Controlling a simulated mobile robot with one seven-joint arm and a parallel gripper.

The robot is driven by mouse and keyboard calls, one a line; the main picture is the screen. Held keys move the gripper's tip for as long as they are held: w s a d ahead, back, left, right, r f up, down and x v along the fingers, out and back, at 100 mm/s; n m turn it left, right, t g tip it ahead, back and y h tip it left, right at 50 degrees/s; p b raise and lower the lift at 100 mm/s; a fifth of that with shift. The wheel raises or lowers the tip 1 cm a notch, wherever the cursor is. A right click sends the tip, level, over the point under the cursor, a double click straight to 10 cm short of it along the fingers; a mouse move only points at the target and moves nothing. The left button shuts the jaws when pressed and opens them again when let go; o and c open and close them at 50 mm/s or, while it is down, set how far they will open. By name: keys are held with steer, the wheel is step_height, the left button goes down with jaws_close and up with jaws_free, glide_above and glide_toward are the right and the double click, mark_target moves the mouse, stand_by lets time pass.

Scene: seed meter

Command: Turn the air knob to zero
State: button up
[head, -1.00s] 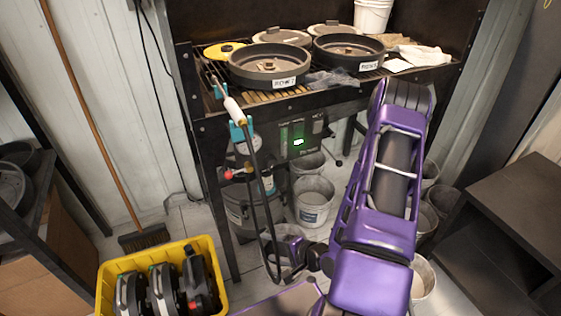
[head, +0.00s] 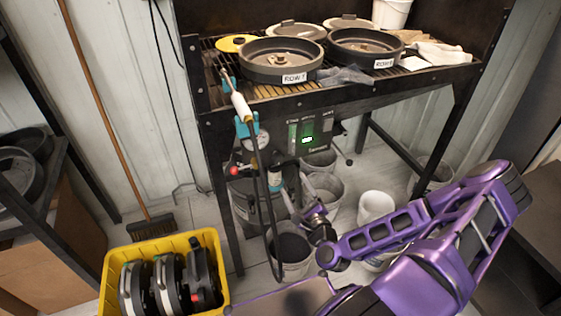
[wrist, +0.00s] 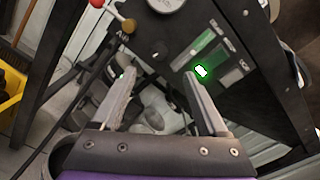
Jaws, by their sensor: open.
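A dark control panel (head: 306,134) with a lit green display hangs under the bench front; it also shows in the wrist view (wrist: 205,55). Left of it are a round gauge (head: 262,139) and a red ball-ended fitting (head: 233,171). In the wrist view the red ball (wrist: 97,3) sits beside a brass part (wrist: 128,25), with a small partly readable label just below. I cannot tell for sure which part is the air knob. My gripper (wrist: 160,75) is open and empty, its fingers pointing toward the area below the panel, apparently apart from it.
A hose and white-handled wand (head: 241,107) hang at the bench's left front. Several buckets stand below, including a white one (head: 376,207). A yellow crate (head: 165,244) holds dark units at lower left. A broom (head: 150,230) leans on the wall.

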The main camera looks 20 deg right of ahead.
mark_target(280, 161)
steer(key=w, duration=1.2)
steer(key=shift+s, duration=0.1)
jaws_close()
